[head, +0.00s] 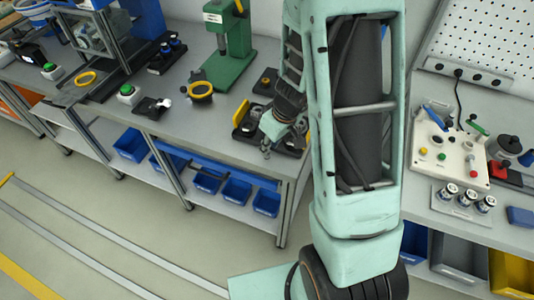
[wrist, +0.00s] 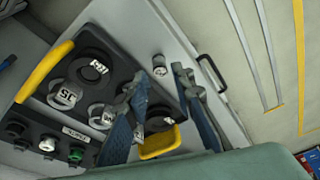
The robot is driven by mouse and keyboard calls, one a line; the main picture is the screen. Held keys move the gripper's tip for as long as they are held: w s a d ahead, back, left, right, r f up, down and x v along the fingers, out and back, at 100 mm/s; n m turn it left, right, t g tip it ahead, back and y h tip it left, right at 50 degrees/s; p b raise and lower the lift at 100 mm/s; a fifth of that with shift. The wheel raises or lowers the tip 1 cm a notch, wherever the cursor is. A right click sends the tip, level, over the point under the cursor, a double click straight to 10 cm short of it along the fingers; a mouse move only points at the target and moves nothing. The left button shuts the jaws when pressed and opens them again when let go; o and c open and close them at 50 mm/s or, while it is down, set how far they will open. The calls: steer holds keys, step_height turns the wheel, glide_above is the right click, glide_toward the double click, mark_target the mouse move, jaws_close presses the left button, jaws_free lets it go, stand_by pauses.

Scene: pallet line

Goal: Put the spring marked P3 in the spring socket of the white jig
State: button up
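My gripper (head: 268,146) is over the front right end of the left bench, beside a black tray (head: 243,130) with yellow handles. In the wrist view, its two blue fingers (wrist: 160,78) are apart, with nothing held. A small grey cylinder (wrist: 159,66) stands on the bench edge beyond the fingertips, between their lines; whether it is a spring marked P3 I cannot tell. A white jig-like box (head: 447,150) with coloured knobs stands on the right bench. Its sockets are too small to tell. Several labelled cylinders (head: 467,198) stand in front of it, their marks unreadable.
A green press (head: 228,50) stands further back. Blue bins (head: 236,191) sit below the bench. A blue block (head: 520,216) lies on the right bench.

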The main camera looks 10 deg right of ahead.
steer(key=shift+x, duration=1.3)
steer(key=shift+c, duration=0.3)
jaws_close()
steer(key=shift+r, duration=0.1)
